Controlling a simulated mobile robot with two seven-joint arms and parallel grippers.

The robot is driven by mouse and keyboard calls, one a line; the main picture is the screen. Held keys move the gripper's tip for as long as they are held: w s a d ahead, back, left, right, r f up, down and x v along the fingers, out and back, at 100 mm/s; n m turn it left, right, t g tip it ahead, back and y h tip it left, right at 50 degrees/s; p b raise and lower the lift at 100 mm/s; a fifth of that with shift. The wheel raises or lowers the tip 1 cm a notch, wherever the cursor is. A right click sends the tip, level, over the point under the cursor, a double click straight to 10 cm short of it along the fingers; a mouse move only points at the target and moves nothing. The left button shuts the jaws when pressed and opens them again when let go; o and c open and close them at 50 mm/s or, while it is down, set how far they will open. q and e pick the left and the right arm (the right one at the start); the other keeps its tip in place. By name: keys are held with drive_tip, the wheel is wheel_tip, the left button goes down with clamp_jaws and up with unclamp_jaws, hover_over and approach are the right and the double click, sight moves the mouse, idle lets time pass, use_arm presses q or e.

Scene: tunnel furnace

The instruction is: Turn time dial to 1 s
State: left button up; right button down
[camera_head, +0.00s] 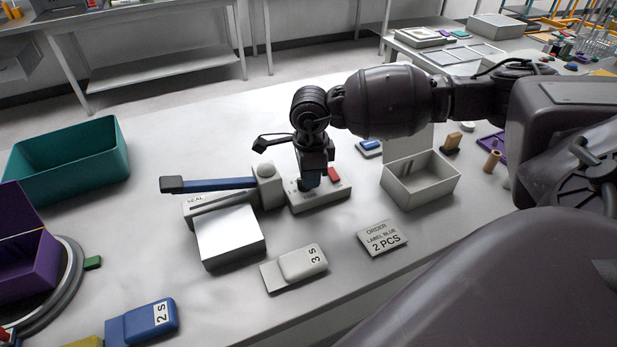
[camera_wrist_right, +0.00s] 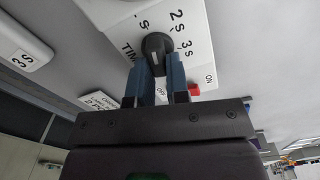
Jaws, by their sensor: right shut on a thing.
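The time dial (camera_wrist_right: 156,44) is a black round knob on a white control box, which also shows in the head view (camera_head: 331,201). "2 s" and "3 s" are printed beside the knob in the right wrist view; the other time marks are partly cut off. My right gripper (camera_head: 309,183) points down over the box. Its blue fingers are shut on the dial, one on each side, also in the right wrist view (camera_wrist_right: 158,66). I cannot tell which mark the dial points to. A red switch (camera_head: 334,174) sits beside it near "ON". My left gripper is not in view.
A sealer with a blue lever (camera_head: 215,185) and a white plate (camera_head: 231,237) stands left of the box. An open white box (camera_head: 421,190) is to the right. A "3 s" tag (camera_head: 301,263) and order card (camera_head: 383,238) lie in front. A teal bin (camera_head: 70,165) is far left.

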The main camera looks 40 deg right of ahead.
drive_tip(key=shift+w+n, duration=0.1)
drive_tip(key=shift+n, duration=0.9)
drive_tip(key=shift+n+b, duration=0.35)
drive_tip(key=shift+n, duration=0.05)
drive_tip(key=c, duration=1.1)
unclamp_jaws()
drive_tip(key=shift+r, duration=0.5)
wheel_tip(320, 180, up, 10)
drive_tip(key=p, duration=0.1)
